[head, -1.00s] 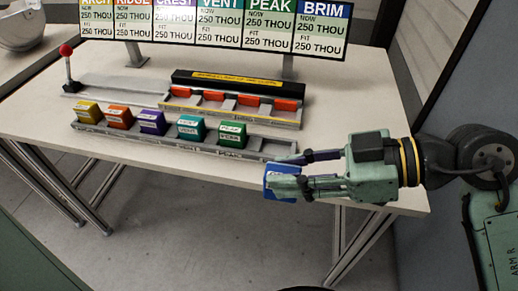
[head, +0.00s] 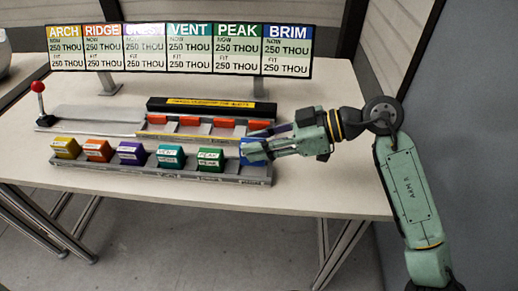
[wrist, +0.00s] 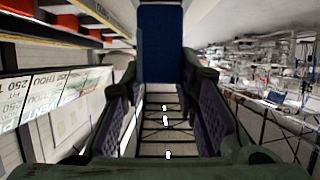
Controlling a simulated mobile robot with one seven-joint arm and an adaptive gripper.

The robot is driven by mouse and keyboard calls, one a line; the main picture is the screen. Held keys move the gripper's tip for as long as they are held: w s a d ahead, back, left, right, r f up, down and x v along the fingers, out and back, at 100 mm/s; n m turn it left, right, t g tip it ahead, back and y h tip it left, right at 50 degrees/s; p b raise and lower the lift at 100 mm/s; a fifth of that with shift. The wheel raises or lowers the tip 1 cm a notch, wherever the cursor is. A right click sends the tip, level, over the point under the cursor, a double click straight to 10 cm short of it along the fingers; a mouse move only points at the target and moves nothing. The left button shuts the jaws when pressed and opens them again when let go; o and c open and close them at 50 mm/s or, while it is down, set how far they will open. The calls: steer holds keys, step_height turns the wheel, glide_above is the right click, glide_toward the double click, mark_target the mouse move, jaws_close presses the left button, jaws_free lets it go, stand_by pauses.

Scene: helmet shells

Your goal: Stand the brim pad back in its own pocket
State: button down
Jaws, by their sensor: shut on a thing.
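My gripper (head: 258,144) is shut on the blue brim pad (head: 244,155), which also fills the top middle of the wrist view (wrist: 165,45) between the fingers. The pad is at the right end of the front rack (head: 255,171), past the green peak pad (head: 210,160). The fingers reach in from the right and partly cover it. The brim pocket is mostly hidden by the pad and gripper, and I cannot tell whether the pad is above it or touching it. Yellow, orange, purple and teal pads stand in the other pockets to the left.
Behind the rack is a grey fixture with several red blocks (head: 189,121) and a black bar (head: 210,104). A red-knobbed lever (head: 38,88) stands at the left. A sign board (head: 180,48) stands at the back. The table (head: 330,185) is clear at front right.

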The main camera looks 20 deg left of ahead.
steer(key=shift+f+p, duration=0.35)
steer(key=shift+f, duration=1.35)
steer(key=shift+f, duration=0.1)
steer(key=shift+f, duration=0.15)
steer(key=c, duration=1.2)
jaws_free()
steer(key=shift+c, duration=0.2)
steer(key=shift+r, duration=0.4)
steer(key=b+v, duration=0.3)
steer(key=v, duration=0.9)
steer(key=shift+f, duration=0.25)
